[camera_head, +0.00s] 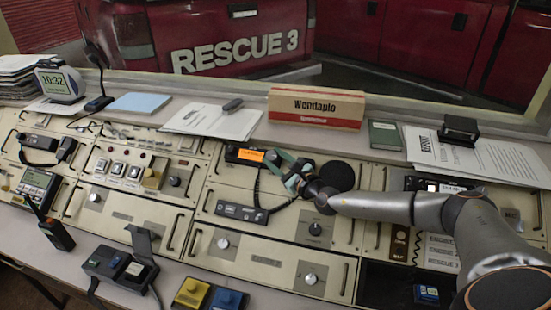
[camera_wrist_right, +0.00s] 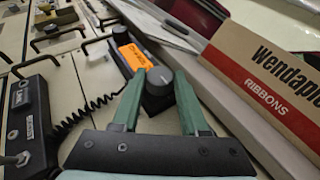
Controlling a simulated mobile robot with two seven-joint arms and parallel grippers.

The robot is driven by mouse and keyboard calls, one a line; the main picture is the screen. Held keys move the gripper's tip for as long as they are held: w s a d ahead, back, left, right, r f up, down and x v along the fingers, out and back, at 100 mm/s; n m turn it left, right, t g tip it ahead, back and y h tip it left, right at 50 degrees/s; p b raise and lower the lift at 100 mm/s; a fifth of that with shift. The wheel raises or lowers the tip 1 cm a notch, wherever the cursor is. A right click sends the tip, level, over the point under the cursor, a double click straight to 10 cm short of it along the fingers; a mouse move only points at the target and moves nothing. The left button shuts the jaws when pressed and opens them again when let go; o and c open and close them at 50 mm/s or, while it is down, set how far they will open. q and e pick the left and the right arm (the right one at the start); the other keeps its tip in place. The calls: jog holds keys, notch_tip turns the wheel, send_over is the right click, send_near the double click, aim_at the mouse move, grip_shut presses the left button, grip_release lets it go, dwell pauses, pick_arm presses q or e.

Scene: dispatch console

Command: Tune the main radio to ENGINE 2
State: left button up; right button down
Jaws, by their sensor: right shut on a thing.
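The main radio (camera_head: 245,155) is a black unit with a lit orange display (camera_head: 251,155), set in the console left of my right gripper. The display also shows in the right wrist view (camera_wrist_right: 136,57), but its text is too small to read surely. My right gripper (camera_head: 283,167) has green fingers. In the right wrist view they (camera_wrist_right: 158,88) are closed around a dark round knob (camera_wrist_right: 160,77) at the radio's near end. The fingers mostly hide this knob in the head view. My left gripper is not in view.
A handset (camera_head: 241,212) with a coiled cord lies just below the radio. A Wendaplo ribbons box (camera_head: 315,107) stands on the ledge behind, close to my right arm. A black lamp or microphone head (camera_head: 338,175) is near the wrist. Metal handles and knobs stick up from the panels.

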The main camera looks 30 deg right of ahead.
jog(key=shift+c, duration=2.2)
grip_release()
jog(key=s, duration=1.2)
jog(key=shift+s+d+r+b, duration=0.15)
jog(key=shift+s+d+b, duration=0.1)
jog(key=shift+b, duration=0.2)
